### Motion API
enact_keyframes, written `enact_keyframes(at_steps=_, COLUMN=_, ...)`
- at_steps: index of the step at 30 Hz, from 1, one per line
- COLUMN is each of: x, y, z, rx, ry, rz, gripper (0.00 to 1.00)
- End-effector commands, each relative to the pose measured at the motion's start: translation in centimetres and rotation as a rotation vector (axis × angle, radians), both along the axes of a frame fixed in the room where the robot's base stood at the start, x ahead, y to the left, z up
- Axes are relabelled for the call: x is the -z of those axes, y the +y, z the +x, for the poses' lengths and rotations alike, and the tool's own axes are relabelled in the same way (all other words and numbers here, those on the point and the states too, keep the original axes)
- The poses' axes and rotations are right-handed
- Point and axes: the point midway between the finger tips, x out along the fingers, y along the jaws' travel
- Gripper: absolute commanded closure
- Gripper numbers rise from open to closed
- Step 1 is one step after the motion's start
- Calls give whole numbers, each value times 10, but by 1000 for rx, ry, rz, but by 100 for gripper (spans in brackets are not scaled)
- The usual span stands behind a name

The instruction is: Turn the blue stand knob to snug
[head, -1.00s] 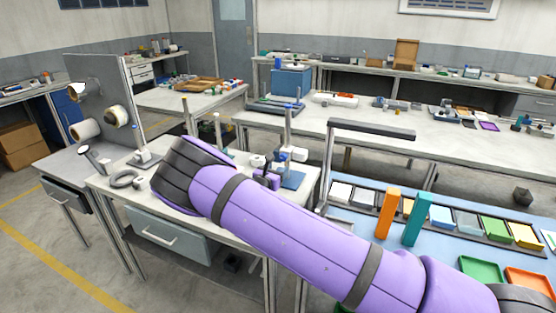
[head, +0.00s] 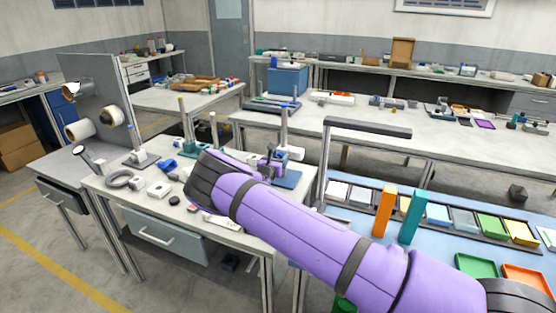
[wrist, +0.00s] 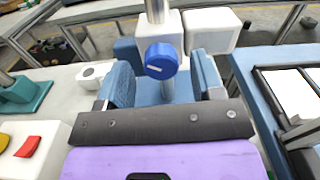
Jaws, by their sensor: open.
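The blue stand knob (wrist: 161,60) is round, with a pale line on its face, and sits on a white clamp block around a metal post in the wrist view. My gripper (wrist: 164,82) is open, its two blue-padded fingers to the left and right of the knob. No contact with the knob shows; the remaining depth is hard to judge. In the head view, the stand's post (head: 284,128) rises from a blue base (head: 288,179) at the bench's right end. My arm and gripper hide the knob there.
A white block (wrist: 212,31) is at the post's right in the wrist view. A teal stand (wrist: 22,95) and a white box with red and yellow keys (wrist: 30,148) lie left. The sorting bench with coloured trays (head: 480,268) adjoins on the right.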

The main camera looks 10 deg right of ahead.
Motion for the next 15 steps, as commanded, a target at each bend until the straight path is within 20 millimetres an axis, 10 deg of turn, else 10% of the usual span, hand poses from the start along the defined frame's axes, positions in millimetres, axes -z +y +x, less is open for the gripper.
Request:
enact_keyframes(at_steps=11, x=0, y=-4, z=4, rx=0, ry=0, rz=0, gripper=39)
enact_keyframes(at_steps=15, x=0, y=-4, z=4, rx=0, ry=0, rz=0, gripper=69)
